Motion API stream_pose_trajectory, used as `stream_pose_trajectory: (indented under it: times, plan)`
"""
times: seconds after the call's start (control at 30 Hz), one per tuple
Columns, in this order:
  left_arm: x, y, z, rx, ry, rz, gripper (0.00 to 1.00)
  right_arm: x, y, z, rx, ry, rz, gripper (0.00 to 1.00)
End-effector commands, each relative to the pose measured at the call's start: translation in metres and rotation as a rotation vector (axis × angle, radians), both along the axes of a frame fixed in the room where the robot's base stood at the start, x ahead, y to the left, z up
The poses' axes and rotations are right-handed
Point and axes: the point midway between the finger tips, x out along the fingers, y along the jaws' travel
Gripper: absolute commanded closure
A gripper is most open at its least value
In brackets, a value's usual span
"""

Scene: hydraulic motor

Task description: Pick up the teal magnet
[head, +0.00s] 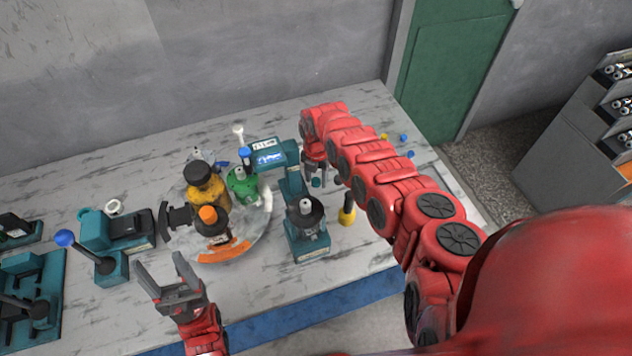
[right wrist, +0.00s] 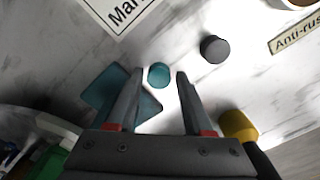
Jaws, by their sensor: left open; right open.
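The teal magnet (right wrist: 159,75) is a small round piece lying on the pale worktable (right wrist: 185,20) in the right wrist view. It shows between the tips of my right gripper (right wrist: 158,78), which is open and points down at it. I cannot tell whether the fingers touch it. In the head view the magnet (head: 316,182) is a small teal spot beside the right gripper (head: 314,178), partly hidden by the fingers. My left gripper (head: 160,265) is open and empty above the table's front edge.
A teal press (head: 308,240) stands close left of the right gripper. A yellow piece (right wrist: 238,125) and a grey cylinder (right wrist: 214,48) are near the magnet. A round plate (head: 235,247) with bottles lies further left. Small blue and yellow pieces (head: 404,138) lie at the back right.

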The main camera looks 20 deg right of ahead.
Motion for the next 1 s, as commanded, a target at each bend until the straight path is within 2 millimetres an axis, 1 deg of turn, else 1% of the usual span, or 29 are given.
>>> stream_pose_trajectory:
  times: [0.13,0.17,0.3,0.37,0.4,0.43,0.8,0.93,1.0]
  plan:
    - [0.0,0.0,0.0,0.0,0.0,0.0,0.37,0.001,0.0,0.001,0.0,-0.001,0.0,0.49]
    - [0.0,0.0,0.0,0.0,0.0,0.0,0.37,0.0,0.0,0.001,0.0,-0.001,0.001,0.52]
    - [0.0,0.0,0.0,0.0,0.0,0.0,0.37,0.001,0.0,0.001,0.001,-0.002,0.0,0.78]
    - [0.0,0.0,0.0,0.0,0.0,0.0,0.37,0.001,0.0,0.001,0.001,-0.002,0.0,0.88]
    - [0.0,0.0,0.0,0.0,0.0,0.0,0.37,0.001,0.0,0.001,0.001,-0.002,0.0,0.96]
    - [0.0,0.0,0.0,0.0,0.0,0.0,0.37,0.001,0.0,0.001,0.001,-0.002,0.0,1.0]
    - [0.0,0.0,0.001,0.0,0.0,0.0,0.37,0.001,0.0,0.003,0.002,-0.003,0.001,1.0]
    - [0.0,0.0,0.002,0.0,0.0,0.0,0.37,0.002,0.001,0.01,0.002,-0.005,0.001,1.0]
    - [0.0,0.0,0.003,0.0,0.0,0.0,0.37,0.003,0.0,0.016,0.002,-0.006,-0.001,1.0]
